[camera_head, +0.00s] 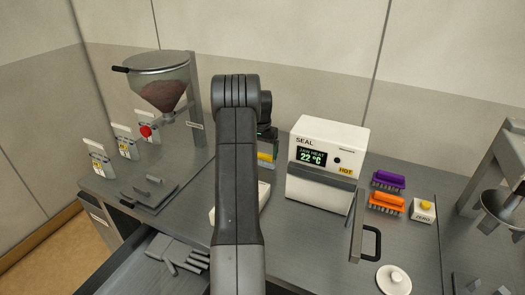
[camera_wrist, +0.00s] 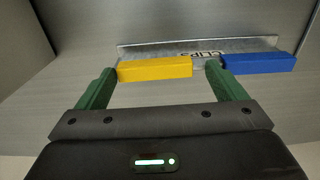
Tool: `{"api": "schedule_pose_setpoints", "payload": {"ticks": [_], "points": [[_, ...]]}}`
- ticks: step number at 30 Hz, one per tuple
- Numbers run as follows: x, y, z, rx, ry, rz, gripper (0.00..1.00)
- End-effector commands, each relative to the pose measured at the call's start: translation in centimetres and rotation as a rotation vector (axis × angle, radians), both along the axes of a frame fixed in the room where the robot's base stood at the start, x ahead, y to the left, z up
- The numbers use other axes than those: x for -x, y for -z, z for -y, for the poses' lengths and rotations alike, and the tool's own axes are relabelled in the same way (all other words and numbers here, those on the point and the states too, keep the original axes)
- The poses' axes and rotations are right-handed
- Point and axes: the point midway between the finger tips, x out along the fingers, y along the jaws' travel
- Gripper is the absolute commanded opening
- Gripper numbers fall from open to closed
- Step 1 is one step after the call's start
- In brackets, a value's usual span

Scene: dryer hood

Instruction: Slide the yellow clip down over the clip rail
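The yellow clip (camera_wrist: 155,68) is a plain bar between the green fingertips of my gripper (camera_wrist: 162,70) in the wrist view. The left fingertip is close to the clip's left end; a small gap shows between its right end and the right fingertip. My gripper looks open around it. The clip rail (camera_wrist: 150,46) is a grey metal strip marked CLIPS, directly behind the clip; I cannot tell whether they touch. In the head view a small yellow piece (camera_head: 266,157), likely the clip, shows beside my arm, which hides most of the gripper.
A blue clip (camera_wrist: 258,63) sits at the rail's right end, close to my right finger. The white SEAL box (camera_head: 326,165) stands right of my arm, with purple (camera_head: 388,181) and orange (camera_head: 386,202) brushes beyond it. A hopper (camera_head: 160,85) stands left.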

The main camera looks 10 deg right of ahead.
Motion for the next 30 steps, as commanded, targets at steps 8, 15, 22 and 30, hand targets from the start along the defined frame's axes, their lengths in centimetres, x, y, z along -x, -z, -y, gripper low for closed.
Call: {"api": "schedule_pose_setpoints", "payload": {"ticks": [8,15,22,30], "points": [[0.8,1.2,0.4,-0.005,0.009,-0.028,1.00],[0.7,0.5,0.4,-0.004,0.011,-0.026,1.00],[0.4,-4.1,0.1,-0.001,0.006,-0.011,1.00],[0.3,-10.5,-0.2,0.001,0.002,-0.003,1.00]]}}
